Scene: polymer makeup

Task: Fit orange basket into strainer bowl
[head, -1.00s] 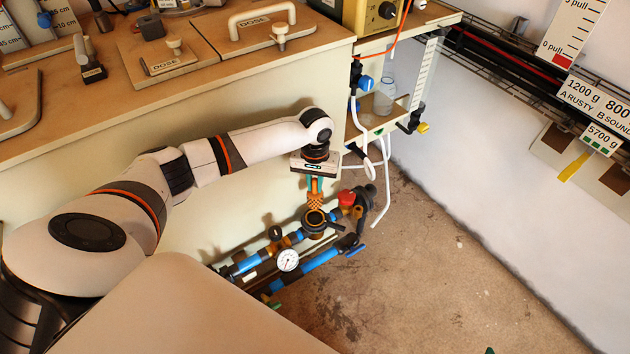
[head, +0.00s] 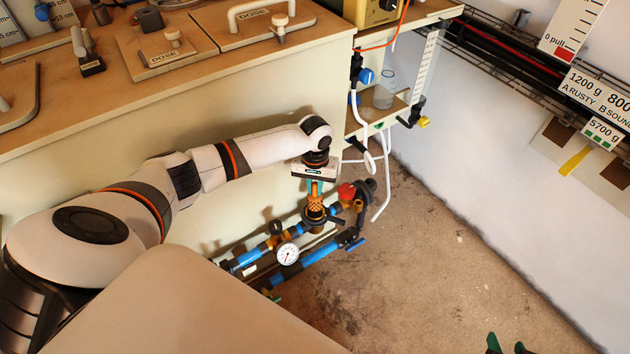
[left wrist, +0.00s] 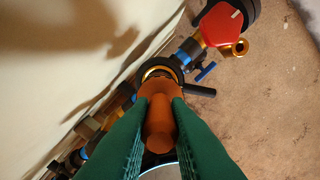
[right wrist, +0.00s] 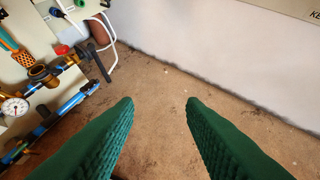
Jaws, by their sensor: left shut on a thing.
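The orange basket (head: 315,200) is held by my left gripper (head: 315,184), whose green fingers are shut on its upper part. The strainer bowl (head: 314,215) is a dark-rimmed opening with a brass body in the pipework. In the head view the basket overlaps the bowl's rim. In the right wrist view the basket (right wrist: 21,56) hangs close above the bowl (right wrist: 41,74), a little to its left. In the left wrist view the basket (left wrist: 160,118) hides part of the bowl's rim (left wrist: 160,66). My right gripper (right wrist: 158,102) is open and empty, away from the pipes.
A pressure gauge (head: 286,253), blue pipes (head: 320,254), a red knob (head: 347,191) and a black handle surround the bowl. White hoses (head: 384,185) hang beside it. The cabinet wall (head: 130,212) stands close behind.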

